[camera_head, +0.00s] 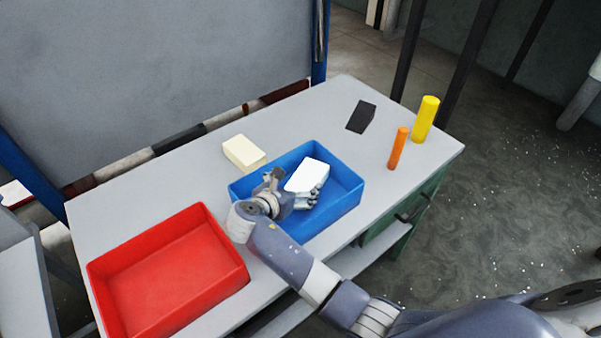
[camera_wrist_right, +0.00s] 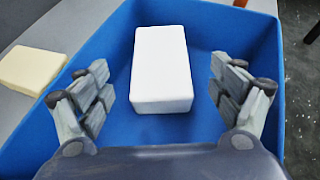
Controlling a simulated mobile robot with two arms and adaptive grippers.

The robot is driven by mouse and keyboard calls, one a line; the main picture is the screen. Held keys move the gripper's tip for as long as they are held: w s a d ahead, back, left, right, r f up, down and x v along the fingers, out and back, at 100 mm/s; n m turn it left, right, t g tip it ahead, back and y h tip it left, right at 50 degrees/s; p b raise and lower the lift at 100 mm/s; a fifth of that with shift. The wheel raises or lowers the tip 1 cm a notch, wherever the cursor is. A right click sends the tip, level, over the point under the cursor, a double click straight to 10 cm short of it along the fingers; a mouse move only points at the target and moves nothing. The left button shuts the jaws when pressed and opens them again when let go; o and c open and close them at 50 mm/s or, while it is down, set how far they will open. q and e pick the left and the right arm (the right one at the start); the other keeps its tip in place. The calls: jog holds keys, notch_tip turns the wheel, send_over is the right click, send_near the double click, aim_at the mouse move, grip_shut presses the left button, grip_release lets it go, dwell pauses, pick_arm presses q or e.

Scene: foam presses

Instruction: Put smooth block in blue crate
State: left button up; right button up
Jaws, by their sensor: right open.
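A smooth white block (camera_head: 307,175) is inside the blue crate (camera_head: 340,213), towards its middle. It also shows in the right wrist view (camera_wrist_right: 160,62), with blue floor around it. My right gripper (camera_head: 291,187) is over the crate, on the near side of the block. In the right wrist view its fingers (camera_wrist_right: 160,82) are spread apart, with a clear gap between each finger and the block. Whether the block lies flat on the crate floor is hard to tell. My left gripper is not in view.
A cream block (camera_head: 243,152) lies on the grey table behind the crate. A red crate (camera_head: 222,277), empty, stands to the left. The far left table is clear.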

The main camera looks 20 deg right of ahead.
jog(key=p+v, duration=0.4)
jog(key=v, duration=0.2)
jog(key=shift+s+a+p, duration=0.2)
jog(key=shift+p, duration=0.15)
jog(key=shift+r, duration=0.15)
